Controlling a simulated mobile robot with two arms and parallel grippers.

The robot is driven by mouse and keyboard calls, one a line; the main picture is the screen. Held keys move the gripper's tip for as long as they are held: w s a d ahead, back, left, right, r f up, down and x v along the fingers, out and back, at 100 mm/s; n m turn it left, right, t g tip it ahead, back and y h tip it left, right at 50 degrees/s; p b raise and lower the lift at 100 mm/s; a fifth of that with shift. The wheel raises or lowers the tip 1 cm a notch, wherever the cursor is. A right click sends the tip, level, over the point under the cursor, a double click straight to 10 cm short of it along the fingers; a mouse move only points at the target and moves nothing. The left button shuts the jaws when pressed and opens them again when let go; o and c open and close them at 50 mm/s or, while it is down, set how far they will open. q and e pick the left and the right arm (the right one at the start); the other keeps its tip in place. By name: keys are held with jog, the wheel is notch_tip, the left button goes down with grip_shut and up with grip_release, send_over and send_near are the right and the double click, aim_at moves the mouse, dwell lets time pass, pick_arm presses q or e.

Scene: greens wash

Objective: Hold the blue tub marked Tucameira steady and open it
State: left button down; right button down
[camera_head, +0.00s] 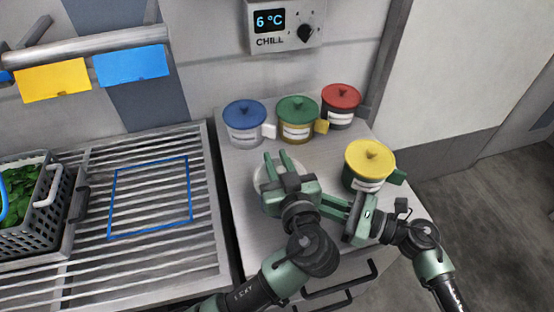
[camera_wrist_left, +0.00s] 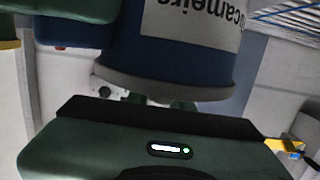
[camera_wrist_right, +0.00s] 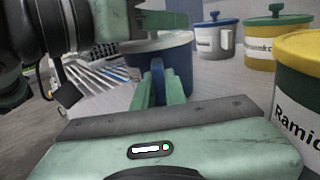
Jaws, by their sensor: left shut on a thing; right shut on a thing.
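The blue tub (camera_wrist_left: 165,62) marked "...cameira" shows upside down in the left wrist view. It also shows in the right wrist view (camera_wrist_right: 181,66). Its pale grey lid (camera_head: 262,174) appears seated flat on the rim. My left gripper (camera_head: 277,157) reaches over the lid from above and is shut on its knob, which the gripper hides. My right gripper (camera_head: 326,206) comes in from the right, level with the tub's side, and is shut on the tub's blue handle (camera_wrist_left: 84,32). In the head view the tub's body is mostly hidden below the lid and grippers.
The yellow-lidded tub (camera_head: 369,158) stands close to my right gripper. Blue-lidded (camera_head: 245,116), green-lidded (camera_head: 297,112) and red-lidded (camera_head: 341,98) tubs stand behind. Left is a slatted drainer (camera_head: 150,255) with a crate of greens (camera_head: 62,190). The counter's front left is clear.

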pick_arm(q)
jog(key=shift+r, duration=0.25)
jog(key=shift+r, duration=0.85)
jog(key=shift+r, duration=2.05)
pick_arm(e)
jog(key=c, duration=1.4)
grip_release()
jog(key=shift+o, duration=0.2)
pick_arm(q)
jog(key=shift+f, duration=0.1)
pick_arm(e)
jog(key=shift+d, duration=0.1)
